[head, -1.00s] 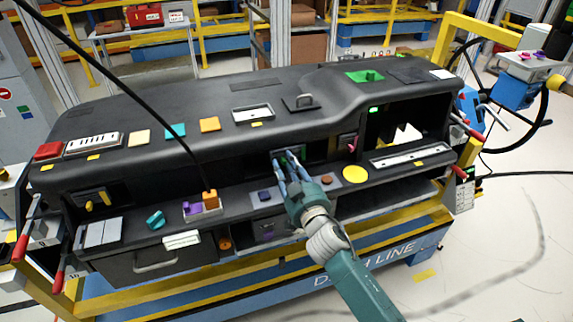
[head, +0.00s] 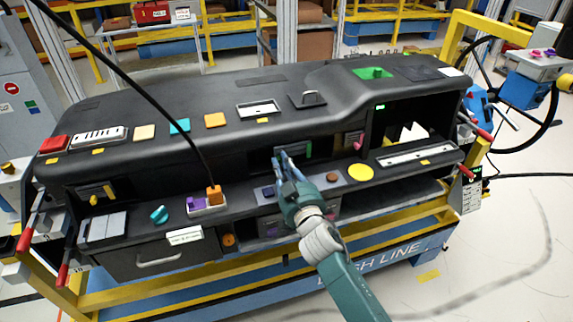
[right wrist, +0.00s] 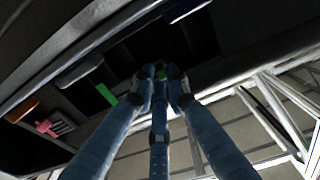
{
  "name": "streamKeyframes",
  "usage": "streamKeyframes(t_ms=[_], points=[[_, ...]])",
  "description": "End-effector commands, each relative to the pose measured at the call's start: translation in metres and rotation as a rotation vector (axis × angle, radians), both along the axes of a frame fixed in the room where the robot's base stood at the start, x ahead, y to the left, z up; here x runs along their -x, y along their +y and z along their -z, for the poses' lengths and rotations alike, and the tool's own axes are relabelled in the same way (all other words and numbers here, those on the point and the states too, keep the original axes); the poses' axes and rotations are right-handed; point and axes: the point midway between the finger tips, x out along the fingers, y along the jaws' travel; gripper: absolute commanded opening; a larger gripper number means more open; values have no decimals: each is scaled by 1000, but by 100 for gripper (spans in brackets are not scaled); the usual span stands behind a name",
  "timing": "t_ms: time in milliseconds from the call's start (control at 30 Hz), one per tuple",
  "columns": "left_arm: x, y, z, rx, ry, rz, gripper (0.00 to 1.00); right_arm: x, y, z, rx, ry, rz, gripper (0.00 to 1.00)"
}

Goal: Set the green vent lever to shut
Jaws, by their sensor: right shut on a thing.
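The vent (head: 300,151) is a dark recess in the middle of the dashboard's front face, with a green strip at its right end. My right gripper (head: 281,154) reaches the left part of this vent, its fingers closed together. In the right wrist view a small piece of the green vent lever (right wrist: 160,70) shows between the fingertips, which are shut on it. The fingers hide most of the lever, so its exact setting is hard to tell. A green mark (right wrist: 106,95) shows left of the fingers there. My left gripper is not in view.
Below the vent, a ledge carries a purple and orange block holder (head: 207,202), a teal knob (head: 159,214) and a yellow disc (head: 360,172). Another vent with a yellow lever (head: 96,193) is at the far left. A black cable hangs across the left side.

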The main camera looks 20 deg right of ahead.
Motion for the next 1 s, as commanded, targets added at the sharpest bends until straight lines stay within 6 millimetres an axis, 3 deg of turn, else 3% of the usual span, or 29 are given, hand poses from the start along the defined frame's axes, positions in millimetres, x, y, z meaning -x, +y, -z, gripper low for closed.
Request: streamKeyframes(t_ms=[33,67,100,133,533,1000], points=[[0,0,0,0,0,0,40,0,3,-1,-6,-2,-6,0],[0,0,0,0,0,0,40,0,3,-1,-6,-2,-6,18],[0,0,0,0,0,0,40,0,3,-1,-6,-2,-6,26],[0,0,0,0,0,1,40,0,3,-1,-5,-2,-6,28],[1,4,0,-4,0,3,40,10,1,1,-2,1,-3,28],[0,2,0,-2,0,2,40,101,0,1,-4,2,-4,28]])
